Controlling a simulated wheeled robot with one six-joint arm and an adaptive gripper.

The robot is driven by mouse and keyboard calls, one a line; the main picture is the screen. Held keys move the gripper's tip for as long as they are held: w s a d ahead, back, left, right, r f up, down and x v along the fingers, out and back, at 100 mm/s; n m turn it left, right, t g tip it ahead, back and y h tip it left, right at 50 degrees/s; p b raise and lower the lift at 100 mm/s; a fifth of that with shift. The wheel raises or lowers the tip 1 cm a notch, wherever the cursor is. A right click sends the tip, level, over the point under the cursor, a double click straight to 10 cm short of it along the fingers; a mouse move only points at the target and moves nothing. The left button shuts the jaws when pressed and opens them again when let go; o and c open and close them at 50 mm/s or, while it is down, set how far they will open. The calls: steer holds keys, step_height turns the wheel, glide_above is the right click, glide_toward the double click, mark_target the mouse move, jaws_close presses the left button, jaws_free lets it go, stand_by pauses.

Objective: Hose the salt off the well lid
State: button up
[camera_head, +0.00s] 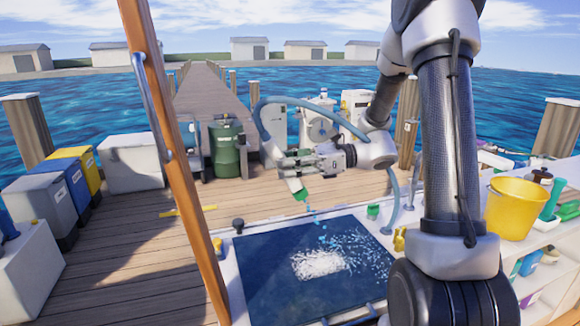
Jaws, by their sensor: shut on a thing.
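The well lid (262,290) is a dark blue panel low in the middle of the view. A dense white patch of salt (318,264) lies near its centre, and finer white specks (362,250) spread to the right of it. My gripper (288,160) is shut on the hose nozzle (300,193), above the far edge of the lid. The nozzle's green tip points down and a little right. Light blue water drops (321,229) fall from it onto the lid, beyond the dense patch. The hose (262,112) loops up behind my gripper.
A brown wooden post (174,140) rises left of the lid. A yellow bucket (515,207) and bottles stand on the white shelf at right. Yellow fittings (399,240) sit at the lid's right edge. A green barrel (226,150) and bins stand on the dock beyond.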

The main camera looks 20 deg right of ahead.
steer(key=shift+f, duration=1.6)
steer(key=shift+a, duration=5.35)
steer(key=shift+s, duration=2.4)
steer(key=d, duration=1)
steer(key=shift+d, duration=0.35)
steer(key=shift+r, duration=2.45)
